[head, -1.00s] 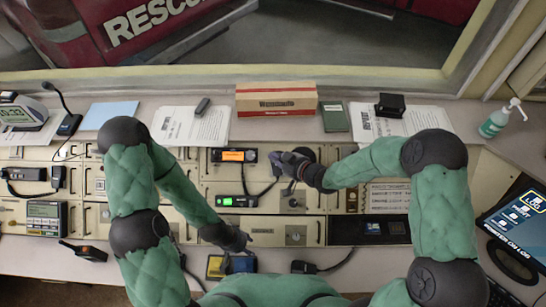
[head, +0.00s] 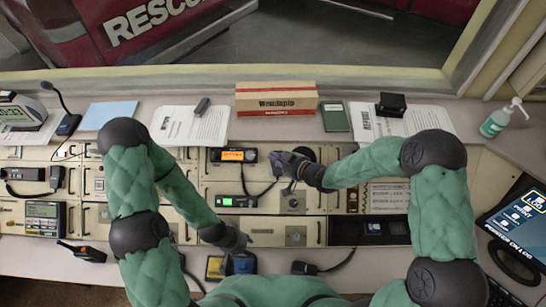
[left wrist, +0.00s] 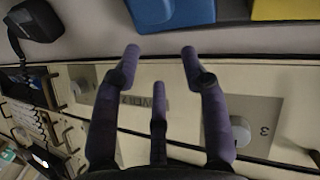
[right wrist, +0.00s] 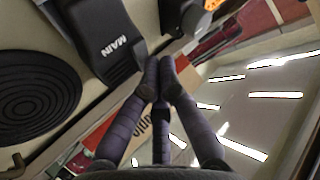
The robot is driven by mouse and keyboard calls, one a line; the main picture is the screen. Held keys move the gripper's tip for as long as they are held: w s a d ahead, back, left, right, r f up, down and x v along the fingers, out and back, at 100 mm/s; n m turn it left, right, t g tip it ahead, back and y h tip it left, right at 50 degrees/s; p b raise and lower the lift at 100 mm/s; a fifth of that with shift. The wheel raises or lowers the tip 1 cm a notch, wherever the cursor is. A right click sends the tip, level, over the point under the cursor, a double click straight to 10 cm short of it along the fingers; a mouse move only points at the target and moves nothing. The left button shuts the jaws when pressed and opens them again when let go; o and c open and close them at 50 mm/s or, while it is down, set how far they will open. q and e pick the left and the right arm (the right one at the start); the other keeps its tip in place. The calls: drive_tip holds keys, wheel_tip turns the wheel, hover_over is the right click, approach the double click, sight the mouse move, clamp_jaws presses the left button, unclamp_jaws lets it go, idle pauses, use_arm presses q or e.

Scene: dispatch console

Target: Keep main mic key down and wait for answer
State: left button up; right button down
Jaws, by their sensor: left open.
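The black main mic (right wrist: 98,30), marked MAIN, shows at the upper left of the right wrist view. My right gripper has its fingertips (right wrist: 162,68) drawn together right at the edge of the mic's near end; I cannot tell whether they press its key. In the head view my right gripper (head: 280,162) covers most of the mic. My left gripper (head: 244,240) is low in the head view, above the console's front panels. In the left wrist view its fingers (left wrist: 160,62) are spread and empty.
A round black ribbed disc (right wrist: 37,90) lies beside the mic. A radio with an orange display (head: 234,155) stands left of my right gripper. A blue item (left wrist: 172,12) and a yellow item (left wrist: 285,9) lie near my left gripper. A cardboard box (head: 275,98) stands behind.

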use_arm(q)
drive_tip(key=shift+f+b, duration=0.3)
use_arm(e)
drive_tip(key=shift+w+f, duration=0.2)
drive_tip(key=shift+f, duration=0.1)
use_arm(q)
drive_tip(key=shift+r, duration=0.1)
use_arm(e)
drive_tip(key=shift+s+r, duration=0.1)
idle(2.3)
use_arm(q)
drive_tip(key=shift+r+p, duration=0.35)
drive_tip(key=shift+p, duration=0.1)
use_arm(e)
drive_tip(key=shift+s+r, duration=0.35)
drive_tip(key=shift+r, duration=0.25)
use_arm(q)
drive_tip(key=shift+r+p, duration=1.55)
use_arm(e)
drive_tip(key=shift+s+r, duration=0.7)
drive_tip(key=shift+r, duration=0.35)
drive_tip(key=shift+s+r, duration=0.65)
drive_tip(key=shift+r, duration=0.35)
